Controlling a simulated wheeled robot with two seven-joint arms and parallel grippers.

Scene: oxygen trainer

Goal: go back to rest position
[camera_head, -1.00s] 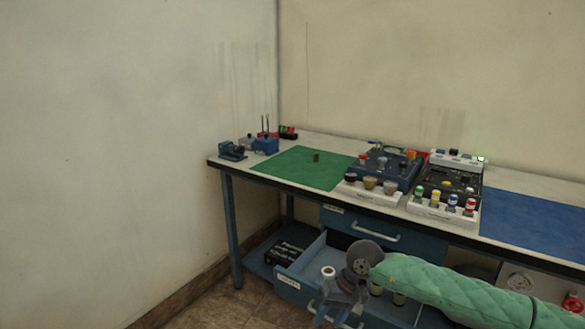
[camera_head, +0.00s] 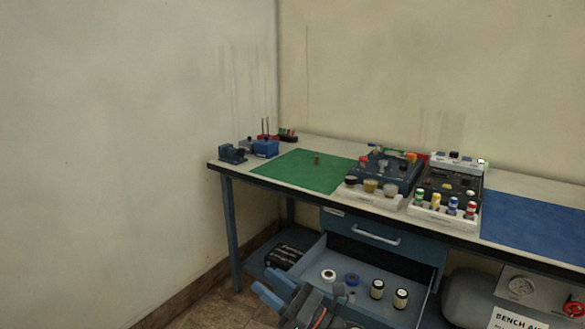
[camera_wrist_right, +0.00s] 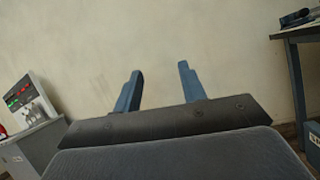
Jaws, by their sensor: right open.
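My right gripper (camera_head: 267,289) is low in the head view, in front of the open drawer (camera_head: 376,264) and to its left. Its two blue fingers are apart. In the right wrist view the fingers (camera_wrist_right: 158,80) are spread with only bare wall between them, so it is empty. My left gripper does not show in either view.
The bench (camera_head: 228,167) carries a green mat (camera_head: 290,170), a blue mat (camera_head: 535,230) and two trainer units. A grey tank (camera_head: 470,298) stands below at right. The floor at left is clear.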

